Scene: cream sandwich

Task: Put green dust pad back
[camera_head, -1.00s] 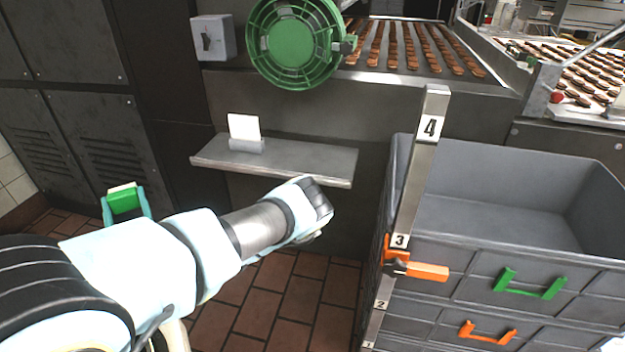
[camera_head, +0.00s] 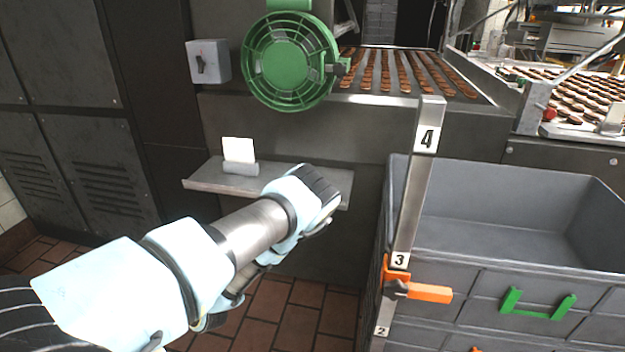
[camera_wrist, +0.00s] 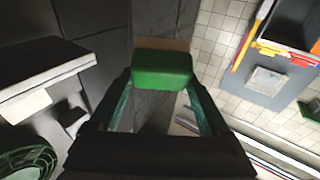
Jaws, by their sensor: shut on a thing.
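The green dust pad (camera_wrist: 162,72), a green block with a brown strip along its far side, is held between the fingers of my gripper (camera_wrist: 163,84) in the wrist view. The gripper is shut on it. In the head view the pad and the fingers are hidden behind my arm. A narrow metal shelf (camera_head: 300,180) with a white card (camera_head: 239,150) in a small holder runs along the machine front, behind my wrist. In the wrist view the shelf (camera_wrist: 45,75) is at the left, apart from the pad.
A round green fan guard (camera_head: 290,62) hangs above the shelf. A grey switch box (camera_head: 208,61) is left of it. A grey crate (camera_head: 500,255) and a numbered post (camera_head: 420,170) with an orange handle stand right of my arm. Dark cabinets (camera_head: 80,150) are at the left.

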